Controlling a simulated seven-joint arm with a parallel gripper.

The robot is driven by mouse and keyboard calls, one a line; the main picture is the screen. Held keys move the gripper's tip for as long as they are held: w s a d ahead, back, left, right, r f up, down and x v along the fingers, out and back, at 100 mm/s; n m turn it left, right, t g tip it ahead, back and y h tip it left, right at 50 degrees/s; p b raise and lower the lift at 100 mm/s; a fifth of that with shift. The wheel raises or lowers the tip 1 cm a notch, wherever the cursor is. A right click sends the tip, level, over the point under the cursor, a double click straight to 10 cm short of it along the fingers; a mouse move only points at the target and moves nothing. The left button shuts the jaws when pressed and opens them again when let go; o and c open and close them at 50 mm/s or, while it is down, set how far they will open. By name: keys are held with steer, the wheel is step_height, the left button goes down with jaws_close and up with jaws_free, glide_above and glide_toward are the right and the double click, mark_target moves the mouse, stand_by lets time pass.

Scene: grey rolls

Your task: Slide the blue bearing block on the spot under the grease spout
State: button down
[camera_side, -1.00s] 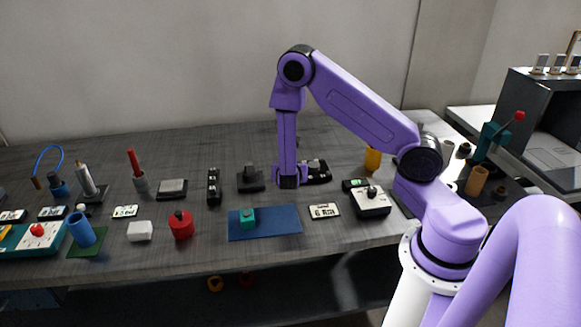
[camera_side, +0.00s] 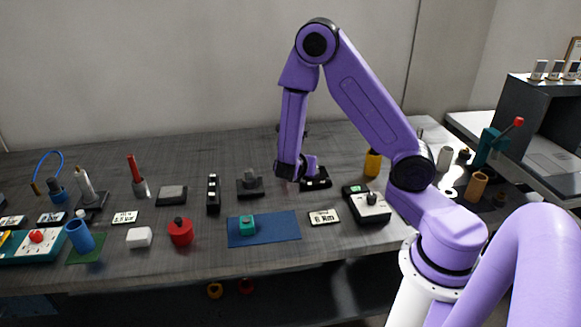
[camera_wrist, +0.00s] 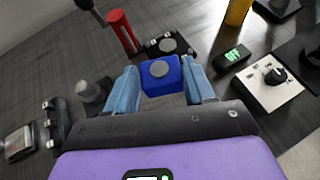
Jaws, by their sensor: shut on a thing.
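The blue bearing block (camera_wrist: 160,79) has a grey round top and sits between the two light-blue fingers of my gripper (camera_wrist: 160,70) in the wrist view. The fingers are shut on its sides. In the side view my gripper (camera_side: 300,172) is tilted over the back middle of the bench, and the block is hidden there. A black fixture (camera_wrist: 166,48) lies just beyond the block in the wrist view. A red cylinder (camera_wrist: 121,29) leans beside that fixture. I cannot tell for certain which part is the grease spout, nor make out the spot under it.
A white box with a black knob (camera_side: 370,207) and a yellow cylinder (camera_side: 373,163) stand to the right. A grey-topped black block (camera_side: 250,183) stands to the left.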

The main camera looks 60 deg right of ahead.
steer(key=s+d+f+m+g+y, duration=0.1)
steer(key=s+d+m+g, duration=0.4)
steer(key=s+m+g, duration=0.7)
steer(key=s+a+f+m+g+y, duration=0.1)
steer(key=s+a+m+g+y, duration=0.55)
steer(key=m+y, duration=0.65)
steer(key=w+a+m+t+y, duration=0.6)
steer(key=w+m+t+y, duration=0.35)
steer(key=m+t, duration=0.4)
steer(key=w+d+m+t+h, duration=0.1)
steer(key=w+d+m+t, duration=0.2)
steer(key=w+d+r+m+t+h, duration=0.1)
steer(key=w+d+m+t, duration=0.2)
steer(key=d+m, duration=0.1)
steer(key=w+d+r+m+t+h, duration=0.1)
steer(key=w+d+m+t, duration=0.2)
steer(key=w+m, duration=0.1)
steer(key=shift+d+r+h, duration=0.1)
steer(key=shift+d+h, duration=0.25)
steer(key=shift+d, duration=0.05)
steer(key=shift+m+t, duration=0.3)
steer(key=shift+m, duration=0.05)
steer(key=f, duration=0.9)
steer(key=shift+w+d+f, duration=0.1)
steer(key=shift+d+f, duration=0.05)
steer(key=shift+d, duration=0.15)
steer(key=shift+f, duration=0.6)
steer(key=shift+d, duration=0.1)
